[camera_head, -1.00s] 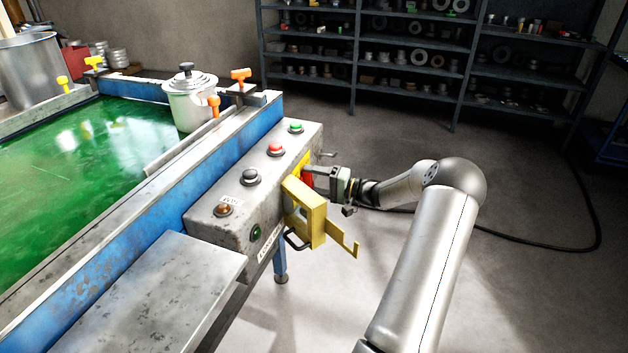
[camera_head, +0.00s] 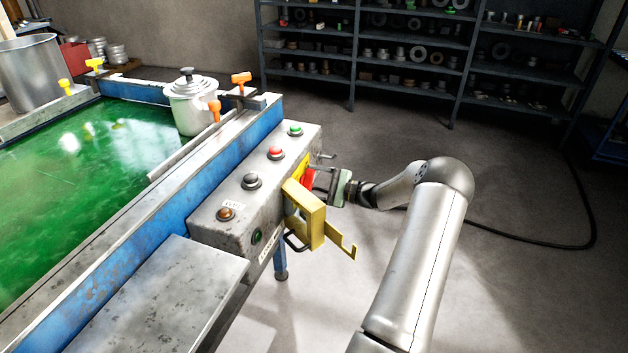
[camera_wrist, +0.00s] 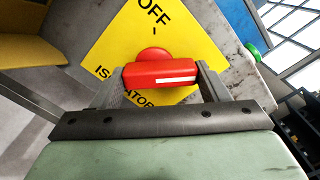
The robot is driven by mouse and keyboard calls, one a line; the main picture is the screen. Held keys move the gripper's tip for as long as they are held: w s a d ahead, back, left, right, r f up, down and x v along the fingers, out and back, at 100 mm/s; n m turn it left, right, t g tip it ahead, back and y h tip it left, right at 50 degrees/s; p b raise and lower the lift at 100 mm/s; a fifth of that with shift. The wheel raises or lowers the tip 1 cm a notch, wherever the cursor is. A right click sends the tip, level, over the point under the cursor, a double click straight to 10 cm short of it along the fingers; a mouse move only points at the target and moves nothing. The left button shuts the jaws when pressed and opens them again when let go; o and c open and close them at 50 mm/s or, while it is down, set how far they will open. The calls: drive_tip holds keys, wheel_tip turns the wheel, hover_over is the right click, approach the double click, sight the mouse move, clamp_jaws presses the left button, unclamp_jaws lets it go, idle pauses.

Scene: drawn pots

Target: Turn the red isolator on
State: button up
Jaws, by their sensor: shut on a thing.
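The red isolator handle (camera_wrist: 160,73) sits on a yellow plate (camera_wrist: 110,45) marked OFF and ISOLATOR in the wrist view. In that view the handle lies nearly level across the picture, with a white stripe at its right part. My gripper (camera_wrist: 158,80) is shut on the handle, one finger at each end. In the head view the red isolator (camera_head: 309,178) shows on the side of the grey control box (camera_head: 225,200), with my gripper (camera_head: 322,183) at it from the right. The fingertips are partly hidden there.
A yellow hinged cover (camera_head: 303,215) juts from the box just in front of my gripper. Red (camera_head: 275,152), green (camera_head: 295,130) and black (camera_head: 251,180) buttons sit on the box's top. A black cable (camera_head: 540,243) lies on the floor. Open floor lies to the right.

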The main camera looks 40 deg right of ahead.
drive_tip(key=shift+m, duration=0.5)
drive_tip(key=shift+f, duration=0.1)
drive_tip(key=o, duration=1)
drive_tip(key=v, duration=1.7)
drive_tip(key=shift+s+d, duration=0.2)
